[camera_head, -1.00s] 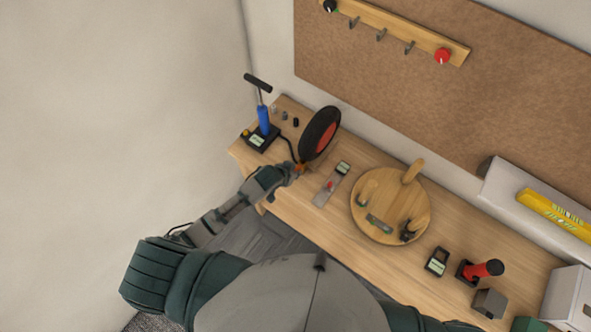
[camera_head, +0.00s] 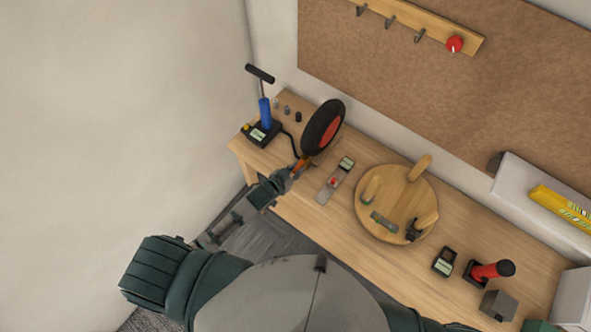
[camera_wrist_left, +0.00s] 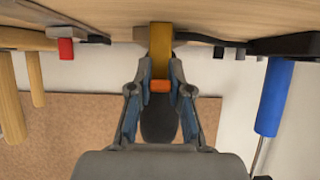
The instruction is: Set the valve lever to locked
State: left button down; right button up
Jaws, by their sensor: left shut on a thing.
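A small orange lever (camera_head: 300,165) shows at the foot of the black wheel with a red centre (camera_head: 323,130), at the table's front left. My left gripper (camera_head: 293,173) reaches it from the front edge. In the left wrist view the gripper (camera_wrist_left: 160,88) has its fingers closed on the orange lever (camera_wrist_left: 160,86), beneath a yellow-gold block (camera_wrist_left: 160,50). The dark tyre (camera_wrist_left: 159,120) shows behind the fingers. The lever's locked or unlocked marking cannot be read. My right gripper is out of view.
A blue pump (camera_head: 265,113) with a black hose stands left of the wheel. A grey plate with a red knob (camera_head: 333,181) lies close to the right. A round wooden stand (camera_head: 398,190) is farther right.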

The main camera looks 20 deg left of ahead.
pick_arm(q)
jog(key=c, duration=1.3)
grip_release()
jog(key=shift+o, duration=1.1)
jog(key=shift+w, duration=0.2)
jog(key=v, duration=1.2)
jog(key=shift+f, duration=0.15)
